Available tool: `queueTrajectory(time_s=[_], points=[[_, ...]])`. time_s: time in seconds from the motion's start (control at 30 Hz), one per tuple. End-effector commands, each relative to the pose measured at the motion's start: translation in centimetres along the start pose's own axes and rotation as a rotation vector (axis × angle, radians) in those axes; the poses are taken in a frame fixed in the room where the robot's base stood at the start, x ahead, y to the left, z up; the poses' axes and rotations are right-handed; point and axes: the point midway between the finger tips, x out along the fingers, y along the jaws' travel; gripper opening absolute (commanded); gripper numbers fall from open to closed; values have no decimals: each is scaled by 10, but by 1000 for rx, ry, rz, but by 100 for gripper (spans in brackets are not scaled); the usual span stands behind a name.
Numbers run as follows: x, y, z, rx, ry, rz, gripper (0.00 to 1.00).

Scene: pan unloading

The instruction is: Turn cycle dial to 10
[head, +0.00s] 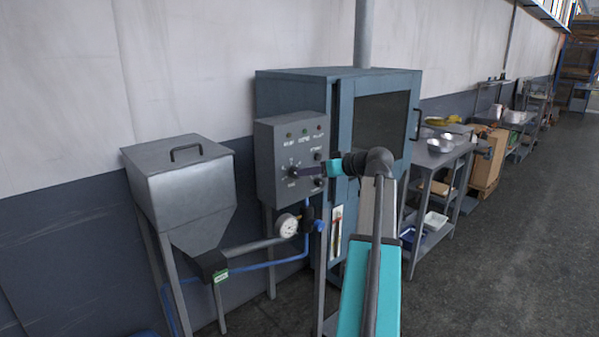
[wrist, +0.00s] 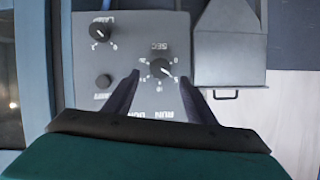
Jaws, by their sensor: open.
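The dial (wrist: 161,68), a round black knob with a number scale and "SEC" lettering, sits on the face of a grey control box (head: 268,150). The wrist view shows the panel upside down. The dial's exact setting is too small to read. My gripper (wrist: 158,76) is open, with one dark fingertip on each side of the dial. I cannot tell whether the fingers touch it. In the head view my gripper (head: 304,171) reaches the box from the right, level with the dial (head: 293,172).
Another knob (wrist: 102,31) and a black button (wrist: 103,81) sit beside the dial. A grey hopper (head: 182,185) stands left of the box. The blue cabinet (head: 300,76) is behind and right, with its door handle (head: 417,124) protruding. A pressure gauge (head: 287,225) hangs below.

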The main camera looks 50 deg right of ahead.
Motion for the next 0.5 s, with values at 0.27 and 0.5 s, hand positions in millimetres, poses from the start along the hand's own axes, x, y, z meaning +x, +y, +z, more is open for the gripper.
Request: queueTrajectory(time_s=[0.27,0.5], points=[[40,0,-1,0,-1,-2,51],[61,0,-1,0,0,0,51]])
